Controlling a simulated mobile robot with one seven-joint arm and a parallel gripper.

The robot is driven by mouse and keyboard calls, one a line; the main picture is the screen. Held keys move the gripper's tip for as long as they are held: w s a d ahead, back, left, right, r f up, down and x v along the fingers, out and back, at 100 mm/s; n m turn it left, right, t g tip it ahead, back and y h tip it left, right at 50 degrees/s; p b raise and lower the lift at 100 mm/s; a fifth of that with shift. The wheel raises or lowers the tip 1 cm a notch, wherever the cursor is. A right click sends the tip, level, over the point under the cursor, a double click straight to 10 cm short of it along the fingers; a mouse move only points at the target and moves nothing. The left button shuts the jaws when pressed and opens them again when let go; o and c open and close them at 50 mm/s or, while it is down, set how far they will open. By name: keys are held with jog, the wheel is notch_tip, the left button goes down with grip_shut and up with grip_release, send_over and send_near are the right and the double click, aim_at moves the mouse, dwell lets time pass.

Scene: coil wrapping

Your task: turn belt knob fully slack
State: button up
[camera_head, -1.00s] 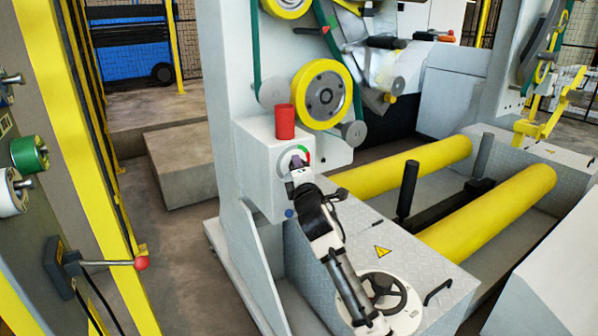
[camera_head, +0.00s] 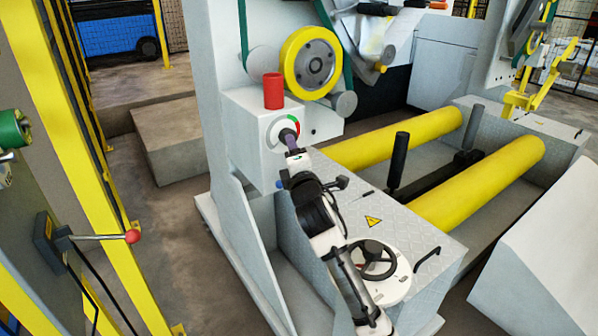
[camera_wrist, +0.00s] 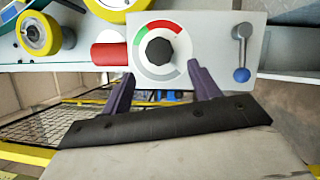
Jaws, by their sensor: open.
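The belt knob (camera_wrist: 159,50) is black and many-sided. It sits at the centre of a round white dial (camera_wrist: 146,66) with a red, green and grey arc, on a pale box. In the head view the knob (camera_head: 288,134) shows just beyond my gripper tips. My gripper (camera_wrist: 160,72) is open, with its two purple fingers spread to either side below the knob in the wrist view. Nothing is between the fingers, and they appear apart from the knob. In the head view my gripper (camera_head: 292,146) points at the dial. I see no clear pointer mark on the knob.
A red cylinder (camera_head: 273,91) stands on top of the box. A small lever with a blue ball (camera_wrist: 241,74) is beside the dial. A yellow-rimmed wheel (camera_head: 310,63) is above. A black handwheel (camera_head: 373,260) lies below on the machine deck.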

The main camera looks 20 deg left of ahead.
jog(key=v, duration=0.6)
jog(key=shift+s+d+b, duration=0.15)
jog(key=shift+s+b, duration=0.15)
jog(key=shift+b, duration=0.1)
